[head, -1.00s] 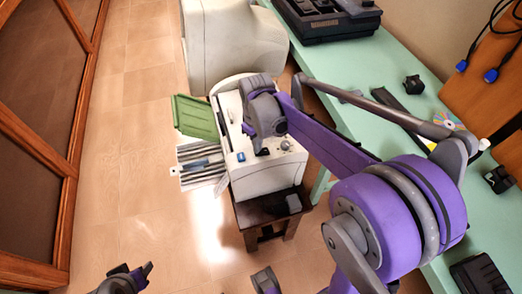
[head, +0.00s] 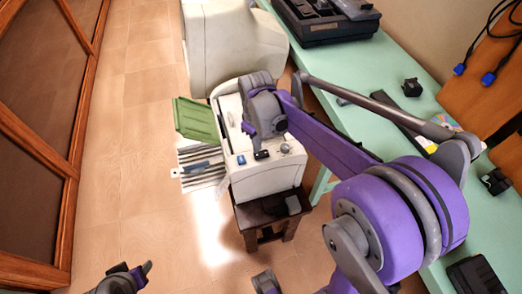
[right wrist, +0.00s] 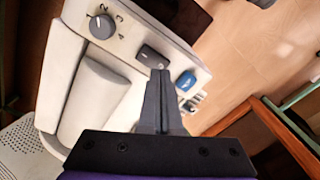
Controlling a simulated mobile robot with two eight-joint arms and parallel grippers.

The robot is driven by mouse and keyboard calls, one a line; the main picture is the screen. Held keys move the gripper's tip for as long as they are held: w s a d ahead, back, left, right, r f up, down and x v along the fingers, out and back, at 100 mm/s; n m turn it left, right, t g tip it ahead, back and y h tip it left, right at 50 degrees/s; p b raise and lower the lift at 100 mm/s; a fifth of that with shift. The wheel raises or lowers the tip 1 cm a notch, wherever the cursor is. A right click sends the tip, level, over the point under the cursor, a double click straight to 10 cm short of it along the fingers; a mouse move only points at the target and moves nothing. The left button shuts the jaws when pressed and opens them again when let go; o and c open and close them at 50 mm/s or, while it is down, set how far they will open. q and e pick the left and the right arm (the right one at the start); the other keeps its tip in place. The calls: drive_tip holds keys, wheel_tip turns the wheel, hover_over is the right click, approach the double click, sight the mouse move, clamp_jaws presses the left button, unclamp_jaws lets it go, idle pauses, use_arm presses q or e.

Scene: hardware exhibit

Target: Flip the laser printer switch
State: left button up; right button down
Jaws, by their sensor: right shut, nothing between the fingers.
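The laser printer (head: 270,180) is a white box on a small dark stool, with a green flap (head: 195,119) at its left. Its front panel carries a black switch (head: 261,155), a grey knob and a blue button. In the right wrist view the black switch (right wrist: 152,57) lies between the knob (right wrist: 102,26) and the blue button (right wrist: 186,82). My right gripper (right wrist: 160,74) is shut and empty, its tips at the edge of the switch; I cannot tell whether they touch. My left gripper (head: 143,270) is low at the left, far from the printer, its opening unclear.
A green table (head: 330,85) runs along the right, with a dark machine (head: 325,20) and small black items on it. A large pale machine (head: 235,45) stands behind the printer. The tiled floor (head: 130,150) at left is clear up to a wood-framed glass partition (head: 40,130).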

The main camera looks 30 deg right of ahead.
sight(257, 155)
wheel_tip(257, 155, up, 4)
drive_tip(key=shift+r+p, duration=0.15)
drive_tip(key=shift+p, duration=1.05)
drive_tip(key=s+a+m+t+p, duration=0.1)
drive_tip(key=s+a+m+t, duration=0.2)
drive_tip(key=s, duration=1.2)
drive_tip(key=a+t, duration=0.2)
drive_tip(key=a, duration=0.1)
drive_tip(key=shift+s+a+f, duration=0.25)
drive_tip(key=shift+s+a, duration=0.05)
drive_tip(key=shift+a, duration=0.1)
